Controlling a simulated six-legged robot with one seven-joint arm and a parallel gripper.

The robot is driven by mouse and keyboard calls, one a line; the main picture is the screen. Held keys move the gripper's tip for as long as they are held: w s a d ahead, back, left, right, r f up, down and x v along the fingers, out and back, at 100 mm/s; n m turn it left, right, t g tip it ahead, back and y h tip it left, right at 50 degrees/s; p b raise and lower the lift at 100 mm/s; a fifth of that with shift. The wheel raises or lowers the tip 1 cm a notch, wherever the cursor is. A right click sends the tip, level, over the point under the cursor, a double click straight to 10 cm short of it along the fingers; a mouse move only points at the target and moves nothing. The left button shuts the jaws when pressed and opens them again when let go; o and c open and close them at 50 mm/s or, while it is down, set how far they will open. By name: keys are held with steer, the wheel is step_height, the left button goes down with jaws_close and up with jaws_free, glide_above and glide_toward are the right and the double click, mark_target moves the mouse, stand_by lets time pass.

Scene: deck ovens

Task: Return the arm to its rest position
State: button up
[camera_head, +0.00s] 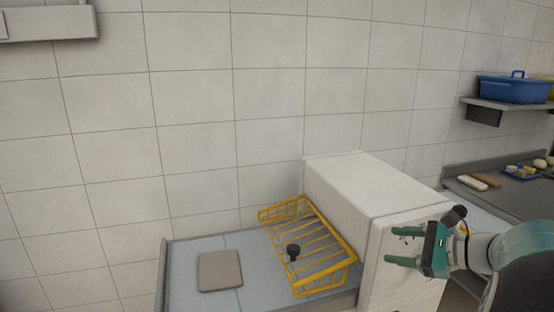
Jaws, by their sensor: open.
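My gripper (394,246) is at the lower right in the head view. It has green fingers that point left, spread apart with nothing between them. It shows in front of the white box-shaped unit (375,184), and I cannot tell how far it is from that unit's side. My arm (485,250) runs from the gripper to the right edge of the picture.
At right, a blue bin (513,90) sits on a wall shelf (500,105) above another counter (510,201) with several small items.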

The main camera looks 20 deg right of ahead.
steer(key=s+a+f+n+g, duration=0.1)
steer(key=a+n+g, duration=0.35)
steer(key=a, duration=0.75)
steer(key=s+a+f+n+g+h, duration=0.1)
steer(key=s+a+n+h, duration=0.3)
steer(key=n, duration=0.5)
steer(key=s+a+f+n+h, duration=0.2)
steer(key=s+a+n+h, duration=0.2)
steer(key=s+a+n, duration=0.4)
steer(key=a+n, duration=0.2)
steer(key=shift+a+g, duration=0.35)
